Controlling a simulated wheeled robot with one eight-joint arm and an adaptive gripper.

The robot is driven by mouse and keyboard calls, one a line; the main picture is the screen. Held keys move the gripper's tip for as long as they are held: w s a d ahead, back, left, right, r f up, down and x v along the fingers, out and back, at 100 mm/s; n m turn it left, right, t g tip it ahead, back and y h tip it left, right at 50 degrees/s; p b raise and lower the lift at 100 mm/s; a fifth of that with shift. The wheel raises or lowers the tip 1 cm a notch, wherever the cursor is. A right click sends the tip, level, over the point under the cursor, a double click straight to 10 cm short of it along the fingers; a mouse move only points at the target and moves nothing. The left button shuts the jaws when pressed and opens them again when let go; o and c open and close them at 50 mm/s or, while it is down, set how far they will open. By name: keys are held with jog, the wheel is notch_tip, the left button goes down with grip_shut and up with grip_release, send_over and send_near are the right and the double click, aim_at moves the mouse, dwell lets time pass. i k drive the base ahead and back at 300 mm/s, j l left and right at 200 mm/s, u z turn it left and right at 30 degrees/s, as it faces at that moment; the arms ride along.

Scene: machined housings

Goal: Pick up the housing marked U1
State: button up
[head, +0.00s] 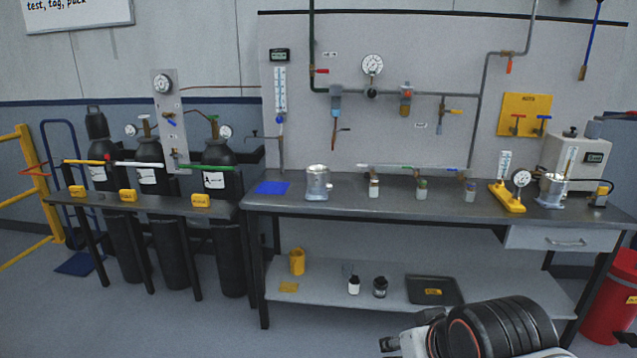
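A silvery metal housing (317,185) stands upright on the left part of the bench top. A second metal housing (551,191) stands at the right, beside a yellow stand with a gauge. No U1 mark can be read on either from here. My arm reaches into the bottom right of the head view, in front of the bench. What seems to be the end of my gripper (390,344) shows at its left tip, low and apart from both housings. Its fingers are too small and partly hidden to judge.
The grey bench (345,206) has a blue mat (272,187) at its left and several small jars further right. A lower shelf holds a yellow cup (297,262), bottles and a dark tray (434,290). Gas cylinders stand left behind a rack; a red bin (612,300) stands right.

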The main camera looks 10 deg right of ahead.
aim_at(555, 188)
jog(key=j+z, duration=0.15)
jog(key=z, duration=1.35)
jog(key=i+l+u, duration=0.1)
jog(key=i+l, duration=0.2)
jog(key=i+l+u, duration=0.15)
jog(key=i+l, duration=0.15)
jog(key=i+l+u, duration=0.1)
jog(key=i+l, duration=0.25)
jog(key=i+l+u, duration=0.25)
jog(key=i+l, duration=0.3)
jog(key=l, duration=0.2)
jog(key=i+l+u, duration=0.15)
jog(key=l, duration=0.25)
jog(key=i+l+u, duration=0.1)
jog(key=i+l, duration=0.2)
jog(key=l, duration=0.15)
jog(key=i+l+u, duration=0.15)
jog(key=l, duration=0.35)
jog(key=i, duration=0.05)
